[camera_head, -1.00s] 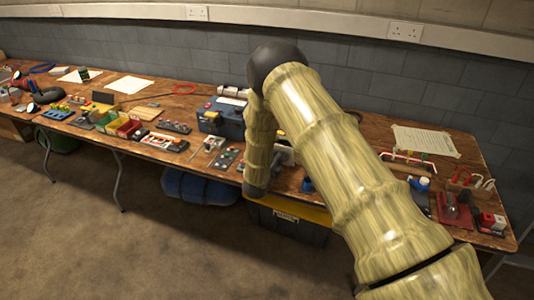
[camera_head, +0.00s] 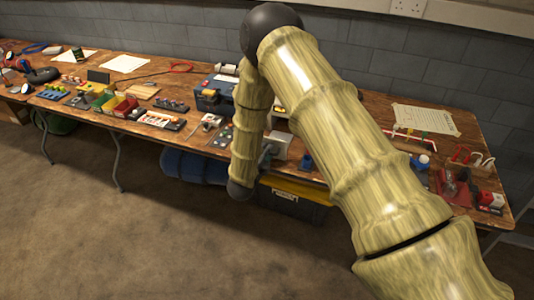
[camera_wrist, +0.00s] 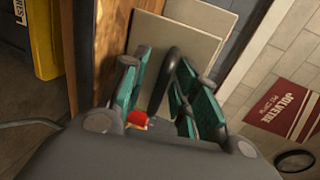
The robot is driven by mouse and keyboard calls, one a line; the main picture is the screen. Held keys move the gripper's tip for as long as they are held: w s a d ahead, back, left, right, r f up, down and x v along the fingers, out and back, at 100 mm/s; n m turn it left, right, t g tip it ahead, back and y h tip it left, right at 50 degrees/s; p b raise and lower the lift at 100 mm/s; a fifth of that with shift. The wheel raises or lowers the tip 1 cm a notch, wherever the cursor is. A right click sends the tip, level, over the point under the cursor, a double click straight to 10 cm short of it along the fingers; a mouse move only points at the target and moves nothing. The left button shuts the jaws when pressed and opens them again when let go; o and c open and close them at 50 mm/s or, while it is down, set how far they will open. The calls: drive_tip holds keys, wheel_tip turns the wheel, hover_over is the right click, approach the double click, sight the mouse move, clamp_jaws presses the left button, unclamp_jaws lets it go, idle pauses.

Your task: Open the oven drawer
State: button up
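A pale panelled block (camera_wrist: 172,45), which may be the oven front, fills the upper middle of the wrist view. A dark curved bar (camera_wrist: 167,75), like a handle, stands out from it. My gripper (camera_wrist: 168,95) is open, with its teal-padded fingers on either side of the bar. The bar is nearer the right finger, and I cannot tell whether they touch. A small red piece (camera_wrist: 137,118) shows low between the fingers. In the head view a small pale grey box (camera_head: 279,147) sits at the table's front edge beside my gripper, which my forearm partly hides.
The wooden table (camera_head: 300,182) is crowded with boards and parts on both sides. A black bin with a yellow lid (camera_head: 290,200) stands below its front edge. A blue barrel (camera_head: 190,167) lies under the table. The floor in front is clear.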

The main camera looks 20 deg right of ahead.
drive_tip(key=shift+s+r, duration=0.1)
drive_tip(key=shift+s, duration=0.05)
drive_tip(key=shift+s+a, duration=0.1)
drive_tip(key=shift+s, duration=0.1)
drive_tip(key=v, duration=1.1)
drive_tip(key=shift+a, duration=0.35)
drive_tip(key=s+d+f+n+g+y, duration=0.35)
drive_tip(key=s+f+n+y, duration=0.25)
drive_tip(key=s+f+n, duration=0.8)
drive_tip(key=s+f+n+g+y, duration=0.1)
drive_tip(key=s+f+n+g, duration=0.1)
drive_tip(key=s, duration=0.7)
drive_tip(key=s+d+f+n+g+y, duration=0.1)
drive_tip(key=s+f+n+g, duration=0.1)
drive_tip(key=s+n, duration=0.3)
drive_tip(key=s+f+n+g+y, duration=0.1)
drive_tip(key=s+n+g, duration=0.3)
drive_tip(key=s, duration=0.9)
drive_tip(key=shift+s+d+f+g+y, duration=0.25)
drive_tip(key=shift+s+f+g+y, duration=0.1)
drive_tip(key=shift+f, duration=0.5)
